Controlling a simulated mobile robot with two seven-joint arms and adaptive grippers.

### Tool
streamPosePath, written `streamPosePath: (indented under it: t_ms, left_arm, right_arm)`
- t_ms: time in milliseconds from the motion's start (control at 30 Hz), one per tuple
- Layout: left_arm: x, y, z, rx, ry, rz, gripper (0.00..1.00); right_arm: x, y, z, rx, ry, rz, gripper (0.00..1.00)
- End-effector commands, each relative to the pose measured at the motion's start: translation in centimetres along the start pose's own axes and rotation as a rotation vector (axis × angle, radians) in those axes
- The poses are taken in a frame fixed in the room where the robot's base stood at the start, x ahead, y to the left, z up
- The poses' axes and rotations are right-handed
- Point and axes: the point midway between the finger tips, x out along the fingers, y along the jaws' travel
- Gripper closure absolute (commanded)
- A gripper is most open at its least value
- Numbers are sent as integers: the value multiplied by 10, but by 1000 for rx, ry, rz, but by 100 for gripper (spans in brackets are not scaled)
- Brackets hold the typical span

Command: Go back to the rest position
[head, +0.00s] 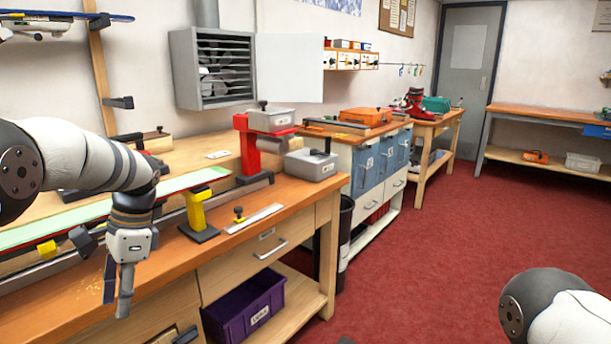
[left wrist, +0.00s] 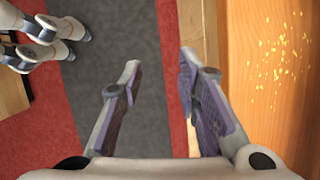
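My left gripper (head: 118,290) hangs fingers down at the front edge of the wooden bench (head: 285,193), at the left of the head view. In the left wrist view its two fingers (left wrist: 158,95) stand apart with nothing between them. Below them show the floor and the bench edge. Of my right arm, only a rounded white and dark link (head: 555,305) shows at the lower right of the head view. My right gripper is outside the head view.
A ski (head: 75,222) lies along the bench beside a yellow clamp (head: 197,210) and a metal scraper (head: 255,217). A purple crate (head: 245,310) sits on the lower shelf. A dark bin (head: 345,235) stands beyond the bench. The red floor (head: 430,260) at the right is clear.

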Motion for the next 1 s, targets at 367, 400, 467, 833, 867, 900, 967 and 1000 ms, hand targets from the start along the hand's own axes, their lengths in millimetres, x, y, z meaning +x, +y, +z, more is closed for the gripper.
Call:
streamPosePath:
  t_ms: [367,400,467,833,867,900,967,1000]
  left_arm:
    - [266,183,-8,-307,115,166,70]
    - [284,211,4,-364,120,184,70]
    - [305,254,27,-451,123,209,70]
    - [309,375,130,-794,111,232,70]
    - [309,375,130,-796,112,232,70]
    - [309,375,130,-796,112,232,70]
    - [309,375,130,-796,112,232,70]
    - [309,375,130,-796,112,232,70]
  right_arm:
    - [0,0,1,1,-2,1,60]
    - [0,0,1,1,-2,1,60]
    - [0,0,1,1,-1,1,60]
    - [-1,0,1,1,-1,1,60]
    - [-1,0,1,1,-1,1,60]
    - [-1,0,1,1,-1,1,60]
    - [-1,0,1,1,-1,1,60]
    - [-1,0,1,1,-1,1,60]
